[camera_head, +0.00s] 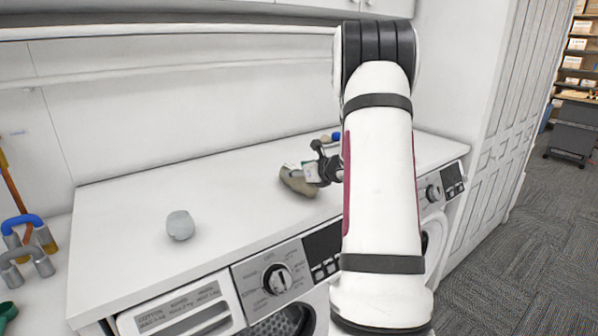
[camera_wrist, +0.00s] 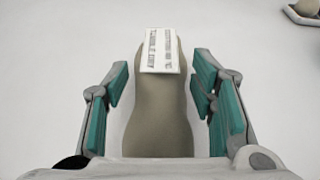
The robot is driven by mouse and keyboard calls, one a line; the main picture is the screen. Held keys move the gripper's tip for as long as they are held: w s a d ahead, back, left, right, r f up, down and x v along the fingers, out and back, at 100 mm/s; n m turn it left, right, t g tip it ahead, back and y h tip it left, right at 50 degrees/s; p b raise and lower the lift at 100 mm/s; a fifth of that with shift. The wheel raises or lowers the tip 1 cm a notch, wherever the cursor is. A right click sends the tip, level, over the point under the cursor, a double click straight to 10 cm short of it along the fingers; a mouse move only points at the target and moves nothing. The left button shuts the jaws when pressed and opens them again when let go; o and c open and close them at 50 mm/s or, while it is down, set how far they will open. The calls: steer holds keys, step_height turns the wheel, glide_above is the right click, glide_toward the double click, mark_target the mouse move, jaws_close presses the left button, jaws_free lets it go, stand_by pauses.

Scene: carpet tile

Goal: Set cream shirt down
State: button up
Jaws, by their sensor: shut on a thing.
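The cream shirt (camera_head: 297,184) shows as a rounded beige bundle at the middle of the white countertop in the head view. In the wrist view the shirt (camera_wrist: 158,125) stretches between the fingers, narrowed at its middle, with a white printed label (camera_wrist: 160,50) at its far end. My gripper (camera_wrist: 160,88) is shut on the shirt, with teal-padded fingers at both sides. In the head view my gripper (camera_head: 312,172) comes from the right and hides part of the shirt. I cannot tell whether the shirt's underside touches the countertop.
The white countertop (camera_head: 230,190) is mostly clear. A pale grey-blue rounded thing (camera_head: 180,225) sits at its left front. Small blue and yellow things (camera_head: 330,137) lie behind my gripper. A washing machine (camera_head: 278,279) stands under the front edge. A tray's corner (camera_wrist: 300,17) shows in the wrist view.

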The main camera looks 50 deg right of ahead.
steer(key=shift+f, duration=0.1)
steer(key=o, duration=1.4)
steer(key=shift+c, duration=0.2)
